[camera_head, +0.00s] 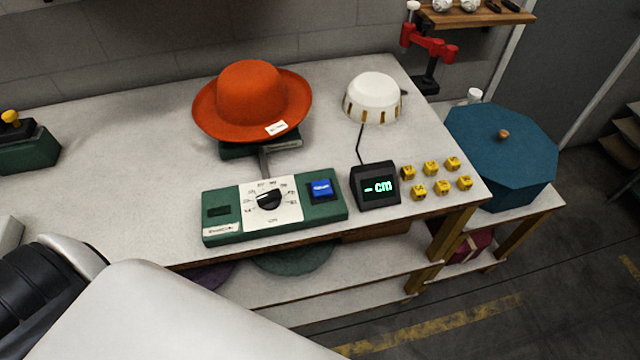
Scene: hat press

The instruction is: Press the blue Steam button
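The blue Steam button (321,189) sits at the right end of a green control box (223,227) near the front edge of the table. A black dial (268,199) on a white scale plate is to its left. An orange hat (252,97) rests on a stand behind the box, with a small white tag on its brim. A white and black arm part of mine fills the lower left. Neither gripper shows, so nothing is seen touching the button.
Several yellow blocks (431,168) lie further right. A white dome (373,97) stands behind the display. A blue octagonal box (503,141) is at the right.

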